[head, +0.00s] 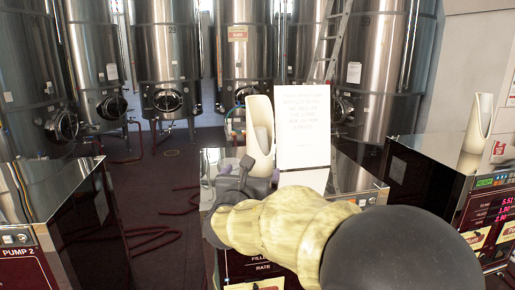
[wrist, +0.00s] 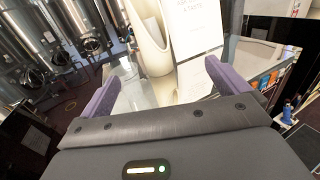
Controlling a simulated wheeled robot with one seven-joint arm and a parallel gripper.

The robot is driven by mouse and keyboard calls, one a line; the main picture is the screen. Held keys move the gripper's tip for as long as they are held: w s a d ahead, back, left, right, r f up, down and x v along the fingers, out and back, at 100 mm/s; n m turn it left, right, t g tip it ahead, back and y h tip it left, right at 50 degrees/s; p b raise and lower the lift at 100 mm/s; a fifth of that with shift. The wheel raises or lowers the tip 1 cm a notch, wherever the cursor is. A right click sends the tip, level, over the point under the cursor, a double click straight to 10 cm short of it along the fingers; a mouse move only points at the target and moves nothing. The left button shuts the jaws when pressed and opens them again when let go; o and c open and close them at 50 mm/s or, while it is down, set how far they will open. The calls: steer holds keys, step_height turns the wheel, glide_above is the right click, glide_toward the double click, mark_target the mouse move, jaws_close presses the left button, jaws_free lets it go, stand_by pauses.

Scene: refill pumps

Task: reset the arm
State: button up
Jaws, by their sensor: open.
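My gripper (head: 250,173) is at the end of my arm, over the middle pump cabinet (head: 345,178). Its purple fingers stand apart in the wrist view (wrist: 162,88), and nothing is seen clamped between them. A tall cream holder with a slanted open top (head: 260,128) stands on the cabinet just beyond my gripper. It also shows between the fingers in the wrist view (wrist: 151,45); I cannot tell whether they touch it. A white sign with text (head: 303,125) stands right of the holder. My arm hides much of the cabinet's front.
A cabinet marked PUMP 2 (head: 70,215) stands at left. Another cabinet with lit displays (head: 440,170) stands at right, with a similar cream holder (head: 479,122) on top. Large steel tanks (head: 167,55) line the back. Dark red hoses (head: 150,238) lie on the floor between cabinets.

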steer(key=s+d+f+m+g+h+b, duration=0.1)
steer(key=s+d+f+m+g, duration=0.4)
steer(key=d+f+m, duration=0.4)
steer(key=s+d+f+m+g+h+b, duration=0.1)
steer(key=s+d+f+m+g, duration=0.45)
steer(key=f, duration=0.45)
steer(key=s+d+f+m+g+y+b, duration=0.1)
steer(key=s+f+m+g+y, duration=0.3)
steer(key=s+f+m, duration=0.9)
steer(key=s+d+m+y, duration=0.1)
steer(key=m, duration=0.5)
steer(key=shift+s+d, duration=0.15)
steer(key=shift+s, duration=0.1)
steer(key=shift+g, duration=0.25)
